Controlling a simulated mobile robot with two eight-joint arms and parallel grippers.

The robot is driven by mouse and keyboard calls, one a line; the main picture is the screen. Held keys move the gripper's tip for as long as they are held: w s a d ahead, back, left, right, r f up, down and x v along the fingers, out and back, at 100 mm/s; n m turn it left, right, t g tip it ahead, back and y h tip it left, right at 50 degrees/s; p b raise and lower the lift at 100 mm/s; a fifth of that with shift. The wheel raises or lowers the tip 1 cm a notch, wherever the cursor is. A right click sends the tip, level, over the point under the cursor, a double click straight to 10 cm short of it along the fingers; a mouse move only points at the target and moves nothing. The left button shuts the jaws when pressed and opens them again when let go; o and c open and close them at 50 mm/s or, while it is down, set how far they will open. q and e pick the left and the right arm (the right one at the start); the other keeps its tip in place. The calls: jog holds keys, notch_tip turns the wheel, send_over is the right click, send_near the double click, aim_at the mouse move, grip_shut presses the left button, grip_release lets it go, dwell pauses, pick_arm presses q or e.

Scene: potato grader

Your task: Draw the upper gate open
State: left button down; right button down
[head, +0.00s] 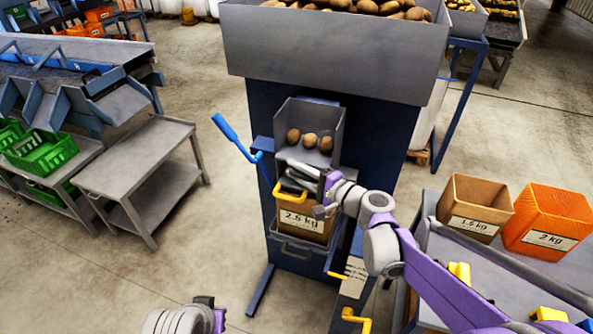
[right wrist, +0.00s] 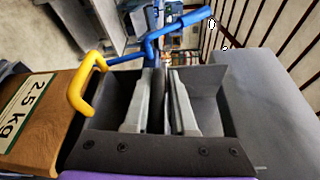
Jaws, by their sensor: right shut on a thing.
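The blue grader (head: 262,100) stands in the middle of the head view. Three potatoes (head: 310,138) lie in its grey open chute (head: 342,128). My right gripper (head: 300,175) is just below this chute, above a yellow handle (head: 290,194) and the 2.5 kg box (head: 305,222). My left gripper is out of view.
A blue lever (head: 235,138) sticks out at the grader's left side. A 1.5 kg box (head: 475,205) and an orange 2 kg box (head: 550,220) stand on the right table. An empty grey table (head: 140,160) is left, with clear floor between.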

jog(key=s+a, duration=0.3)
jog(key=s, duration=0.8)
jog(key=shift+a+f, duration=0.25)
jog(key=shift+f, duration=0.1)
jog(key=shift+s, duration=0.15)
jog(key=c, duration=0.8)
grip_release()
jog(key=shift+r, duration=0.1)
jog(key=shift+c, duration=0.2)
jog(key=shift+r, duration=0.1)
jog(key=f+v, duration=0.1)
jog(key=v, duration=0.9)
jog(key=shift+s+d+r+p, duration=0.3)
jog(key=shift+r+p, duration=0.05)
jog(key=shift+r, duration=0.15)
